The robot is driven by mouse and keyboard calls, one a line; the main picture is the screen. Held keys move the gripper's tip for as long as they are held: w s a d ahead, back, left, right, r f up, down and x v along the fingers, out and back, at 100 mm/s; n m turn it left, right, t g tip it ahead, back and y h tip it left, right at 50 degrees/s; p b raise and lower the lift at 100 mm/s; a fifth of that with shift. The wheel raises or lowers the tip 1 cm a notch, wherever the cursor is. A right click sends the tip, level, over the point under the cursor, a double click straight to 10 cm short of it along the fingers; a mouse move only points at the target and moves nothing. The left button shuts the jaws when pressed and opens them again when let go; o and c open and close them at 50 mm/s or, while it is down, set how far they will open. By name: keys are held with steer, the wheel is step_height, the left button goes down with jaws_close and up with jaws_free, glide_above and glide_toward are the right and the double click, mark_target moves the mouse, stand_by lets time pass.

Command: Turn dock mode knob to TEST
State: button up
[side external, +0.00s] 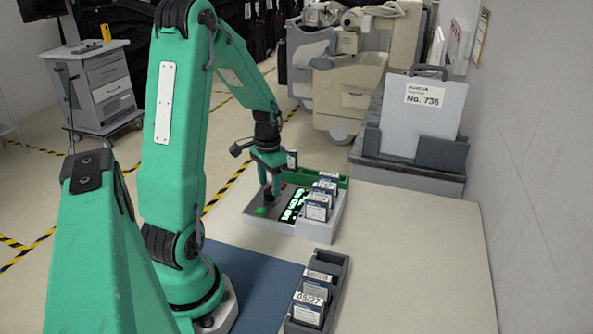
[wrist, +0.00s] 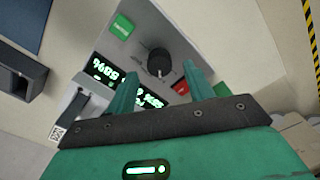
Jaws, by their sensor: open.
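The dock (side external: 252,222) is a grey box with lit green displays (side external: 293,205), standing on the table below my gripper (side external: 270,190). In the wrist view, the dock mode knob (wrist: 158,61) is a round black knob with a light pointer mark on the dock's panel. My gripper (wrist: 160,72) is open, its two green fingers pointing at the knob, one to each side of it in the picture. I cannot tell whether they touch it. The knob's position labels cannot be read. In the side view, my gripper hides the knob.
The panel also has a green button (wrist: 121,27) and a red button (wrist: 181,87). Several labelled modules (side external: 317,206) stand along the dock's right side. A dark rack (side external: 337,283) with modules stands nearer the front. A blue mat (side external: 250,280) lies beside it. The right table area is clear.

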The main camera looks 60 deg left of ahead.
steer(key=shift+f, duration=0.95)
steer(key=shift+c, duration=0.4)
steer(key=c, duration=0.9)
steer(key=shift+n, duration=0.4)
steer(key=n, duration=0.4)
steer(key=shift+n, duration=2.2)
